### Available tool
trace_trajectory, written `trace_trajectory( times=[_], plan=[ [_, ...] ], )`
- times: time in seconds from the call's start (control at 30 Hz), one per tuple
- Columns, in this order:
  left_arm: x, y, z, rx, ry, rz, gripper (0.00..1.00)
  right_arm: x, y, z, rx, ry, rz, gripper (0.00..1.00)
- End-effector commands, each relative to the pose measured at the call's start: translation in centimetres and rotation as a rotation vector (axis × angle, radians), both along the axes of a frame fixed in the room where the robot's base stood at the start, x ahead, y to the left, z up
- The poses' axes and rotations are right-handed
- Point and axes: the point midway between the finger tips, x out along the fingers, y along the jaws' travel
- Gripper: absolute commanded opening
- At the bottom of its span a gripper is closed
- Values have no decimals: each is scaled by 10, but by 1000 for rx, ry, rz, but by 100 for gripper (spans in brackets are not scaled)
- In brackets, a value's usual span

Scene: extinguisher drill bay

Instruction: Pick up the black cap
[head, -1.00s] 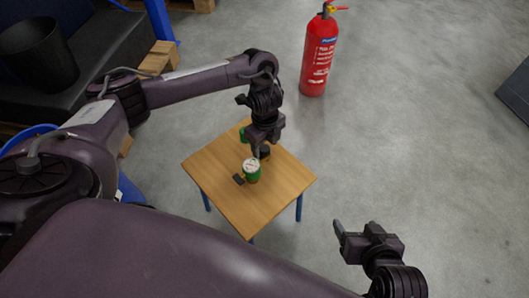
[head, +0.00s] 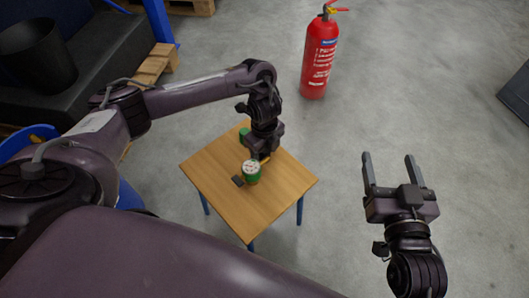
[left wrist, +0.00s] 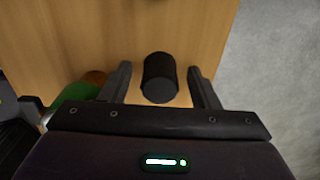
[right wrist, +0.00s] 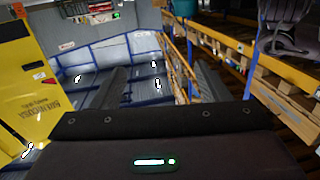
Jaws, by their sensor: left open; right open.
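The black cap (left wrist: 160,78) is a short dark cylinder on the wooden table (head: 262,205). In the left wrist view it lies between the two fingers of my left gripper (left wrist: 159,70), with a gap on each side. My left gripper is open. My right gripper (head: 389,158) is open and empty, out over the floor to the right of the table.
A green can with a pale top (head: 251,169) stands close beside my left gripper. A red extinguisher (head: 319,55) stands on the floor behind.

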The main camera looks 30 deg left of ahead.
Motion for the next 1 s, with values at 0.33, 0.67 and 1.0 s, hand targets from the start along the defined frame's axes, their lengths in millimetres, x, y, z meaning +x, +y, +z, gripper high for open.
trace_trajectory(
  times=[0.33, 0.67, 1.0],
  plan=[
    [0, 0, 0, 0, 0, 0, 28, 0, 0, 0, -1, 2, 0, 69],
    [0, 0, 0, 0, 0, 0, 5, 0, 0, -1, -1, 3, 1, 69],
    [0, 0, 5, 0, -1, 0, 5, -3, 0, -16, -30, 71, 4, 69]
  ],
)
